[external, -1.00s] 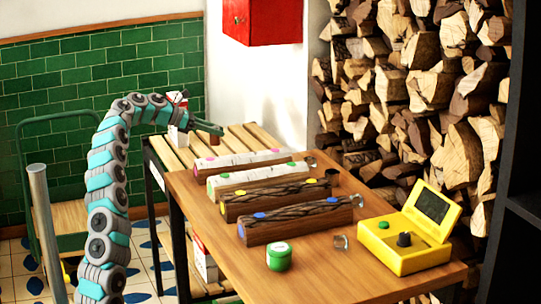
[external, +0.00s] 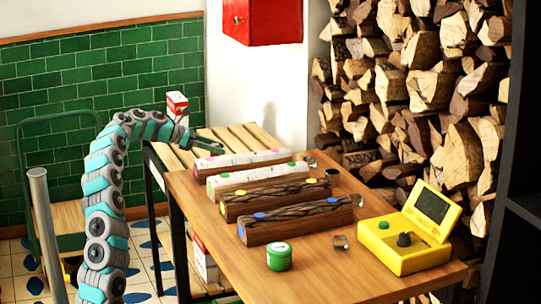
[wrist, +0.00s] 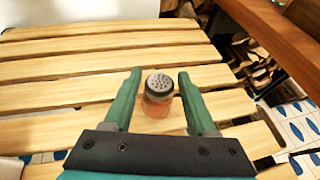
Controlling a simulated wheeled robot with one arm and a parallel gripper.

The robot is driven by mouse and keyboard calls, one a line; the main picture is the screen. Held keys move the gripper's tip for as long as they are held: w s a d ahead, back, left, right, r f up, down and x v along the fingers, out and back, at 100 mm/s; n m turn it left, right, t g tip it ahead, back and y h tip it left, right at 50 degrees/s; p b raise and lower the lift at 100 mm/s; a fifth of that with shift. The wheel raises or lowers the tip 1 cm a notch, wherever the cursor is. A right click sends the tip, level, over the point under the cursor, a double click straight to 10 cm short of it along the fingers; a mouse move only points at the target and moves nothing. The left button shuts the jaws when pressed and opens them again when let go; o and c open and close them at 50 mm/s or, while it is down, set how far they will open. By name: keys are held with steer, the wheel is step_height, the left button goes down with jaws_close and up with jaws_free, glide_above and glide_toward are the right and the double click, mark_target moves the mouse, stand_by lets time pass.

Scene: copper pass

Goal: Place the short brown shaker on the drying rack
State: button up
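A short shaker (wrist: 158,92) with a dark perforated cap and an orange-brown body stands upright on a slatted wooden surface (wrist: 60,70) in the wrist view. My gripper (wrist: 157,80) is open, with one green finger on each side of the shaker and gaps between. In the external view my gripper (external: 208,146) is low over the same slatted surface (external: 252,137), behind the wooden table; the shaker cannot be made out there. I cannot tell for sure which thing is the drying rack.
A red-and-white box (external: 177,105) stands near my arm. Stacked firewood (external: 430,80) is behind.

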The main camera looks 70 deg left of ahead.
steer(key=shift+o, duration=0.9)
steer(key=shift+s+a+r, duration=0.1)
steer(key=shift+s+r, duration=0.2)
steer(key=p+v, duration=0.1)
steer(key=v, duration=1)
steer(key=shift+s, duration=0.2)
